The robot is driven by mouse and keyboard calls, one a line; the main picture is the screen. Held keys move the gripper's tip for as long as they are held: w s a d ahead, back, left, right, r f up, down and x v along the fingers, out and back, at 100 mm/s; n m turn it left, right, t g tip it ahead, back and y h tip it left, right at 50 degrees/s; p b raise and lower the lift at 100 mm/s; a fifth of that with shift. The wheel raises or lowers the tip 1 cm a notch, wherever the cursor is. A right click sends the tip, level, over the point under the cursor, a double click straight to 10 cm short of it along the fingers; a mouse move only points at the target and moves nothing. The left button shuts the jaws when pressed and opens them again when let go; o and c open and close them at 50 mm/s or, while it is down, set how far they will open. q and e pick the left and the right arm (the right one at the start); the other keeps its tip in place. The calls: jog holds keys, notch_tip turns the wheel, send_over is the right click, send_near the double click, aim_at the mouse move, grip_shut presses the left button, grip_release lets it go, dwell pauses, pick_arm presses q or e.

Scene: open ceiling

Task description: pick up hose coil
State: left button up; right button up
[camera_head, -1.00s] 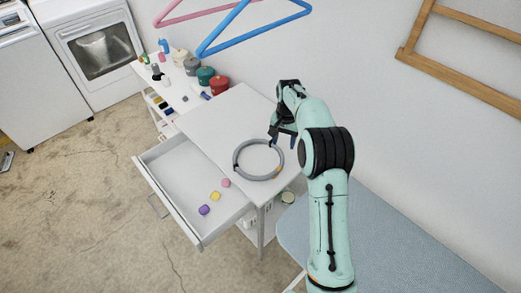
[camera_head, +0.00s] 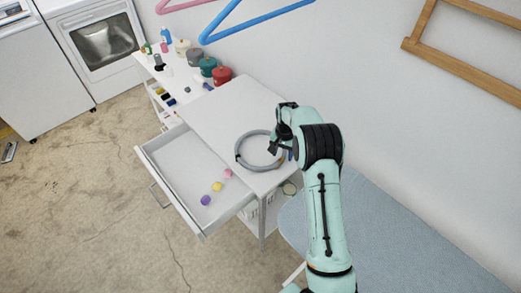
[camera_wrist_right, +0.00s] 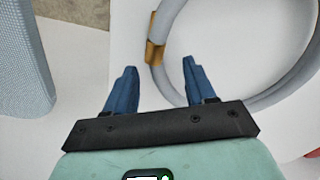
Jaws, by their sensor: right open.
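The grey hose coil (camera_head: 241,158) lies flat on the white table top, near its front right corner. In the right wrist view the coil (camera_wrist_right: 290,86) fills the upper right, with a brass-coloured fitting (camera_wrist_right: 155,54) on its left side. My right gripper (camera_head: 279,150) is at the right side of the coil in the head view. In the right wrist view its two blue fingers (camera_wrist_right: 160,75) are apart with nothing held between them. The right finger is close to the coil's band; I cannot tell whether they touch. My left gripper is not in view.
An open drawer (camera_head: 180,170) juts from the table (camera_head: 215,120) with purple, yellow and pink items inside. Lidded pots (camera_head: 221,76) and bottles stand on a shelf behind. A blue padded board (camera_head: 400,235) lies at the right. Hangers (camera_head: 255,22) hang above.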

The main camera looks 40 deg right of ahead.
jog(key=shift+f, duration=0.6)
grip_shut()
jog(key=shift+r, duration=0.1)
jog(key=shift+r, duration=0.1)
